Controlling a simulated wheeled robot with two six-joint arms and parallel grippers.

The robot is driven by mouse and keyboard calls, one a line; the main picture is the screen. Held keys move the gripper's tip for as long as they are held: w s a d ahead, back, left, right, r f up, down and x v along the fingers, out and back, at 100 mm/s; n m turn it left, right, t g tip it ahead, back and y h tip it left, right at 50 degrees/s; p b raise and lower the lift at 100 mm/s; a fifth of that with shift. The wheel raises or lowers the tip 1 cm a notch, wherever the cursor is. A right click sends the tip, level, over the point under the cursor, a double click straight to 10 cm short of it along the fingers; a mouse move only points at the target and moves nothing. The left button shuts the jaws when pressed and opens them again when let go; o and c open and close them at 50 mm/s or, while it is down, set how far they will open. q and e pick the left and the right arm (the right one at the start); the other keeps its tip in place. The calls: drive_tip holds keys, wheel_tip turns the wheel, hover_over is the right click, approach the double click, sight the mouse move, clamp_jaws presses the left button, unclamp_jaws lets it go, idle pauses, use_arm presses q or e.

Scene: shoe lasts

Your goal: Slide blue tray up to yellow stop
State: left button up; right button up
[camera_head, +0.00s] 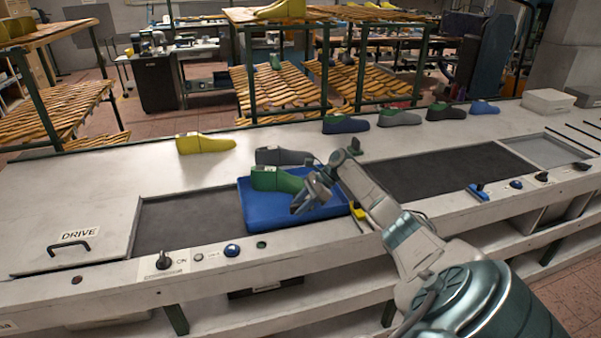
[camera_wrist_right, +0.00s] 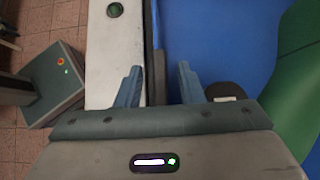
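The blue tray (camera_head: 262,222) lies on the dark conveyor belt with a green shoe last (camera_head: 278,179) in it. The yellow stop (camera_head: 358,212) shows at the belt's front edge, just right of the tray and partly covered by my right arm. I cannot tell whether tray and stop touch. My right gripper (camera_head: 312,192) is over the tray's right part, beside the green last. In the right wrist view its two fingers (camera_wrist_right: 158,86) are apart, above the tray's edge strip, with the blue tray floor (camera_wrist_right: 220,40) to the right. My left gripper does not show.
A grey last (camera_head: 283,156) is right behind the green one. A yellow last (camera_head: 205,143) and several dark and blue lasts (camera_head: 400,117) stand along the bench's back. Bare belt (camera_head: 180,220) lies left of the tray. Knobs and buttons (camera_head: 163,260) line the front rail.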

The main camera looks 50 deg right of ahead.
drive_tip(key=b+v, duration=0.3)
drive_tip(key=v, duration=0.7)
drive_tip(key=shift+s+d+r, duration=0.2)
drive_tip(key=shift+r, duration=0.05)
drive_tip(key=shift+f, duration=0.1)
